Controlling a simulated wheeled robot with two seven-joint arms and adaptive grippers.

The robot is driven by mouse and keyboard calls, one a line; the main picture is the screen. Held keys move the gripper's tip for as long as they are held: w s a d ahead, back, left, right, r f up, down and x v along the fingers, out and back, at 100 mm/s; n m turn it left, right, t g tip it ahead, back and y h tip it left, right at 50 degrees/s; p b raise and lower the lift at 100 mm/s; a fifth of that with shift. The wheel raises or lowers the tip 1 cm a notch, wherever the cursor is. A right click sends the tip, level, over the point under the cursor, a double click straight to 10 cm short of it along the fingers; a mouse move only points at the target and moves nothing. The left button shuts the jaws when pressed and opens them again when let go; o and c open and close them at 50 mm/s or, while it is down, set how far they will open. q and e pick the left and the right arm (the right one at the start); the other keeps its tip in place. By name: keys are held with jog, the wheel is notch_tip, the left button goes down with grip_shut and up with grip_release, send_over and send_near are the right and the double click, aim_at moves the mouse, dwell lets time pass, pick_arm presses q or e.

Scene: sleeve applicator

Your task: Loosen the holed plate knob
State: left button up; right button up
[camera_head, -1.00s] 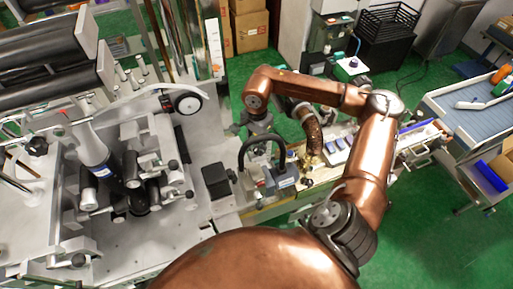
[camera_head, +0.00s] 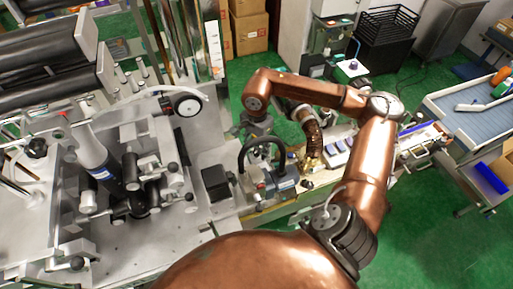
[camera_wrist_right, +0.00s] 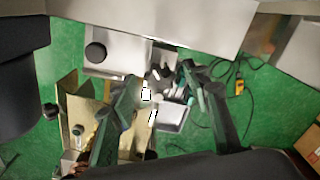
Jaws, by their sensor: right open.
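The sleeve applicator machine (camera_head: 110,240) fills the left of the head view. It carries several dark knobs, including one at the far left (camera_head: 37,148) and one on the clamp block (camera_head: 173,167). I cannot tell which is the holed plate knob. My right gripper (camera_head: 256,130) hangs from the copper forearm above the machine's right side, near a black arched handle (camera_head: 262,150). In the right wrist view, its two dark fingers are spread apart, and the right gripper (camera_wrist_right: 162,82) holds nothing that I can see. A round black part (camera_wrist_right: 95,52) lies to their left. My left gripper is out of view.
A black block (camera_head: 215,182) stands on the grey plate left of the handle. A small motor-like unit (camera_head: 284,178) sits beside the handle. Cardboard boxes (camera_head: 249,28) and a conveyor table (camera_head: 470,110) stand farther off. Green floor (camera_head: 430,235) is clear at the lower right.

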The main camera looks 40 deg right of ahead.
aim_at(256, 150)
notch_tip(256, 150, up, 12)
dwell(0.5)
dwell(0.5)
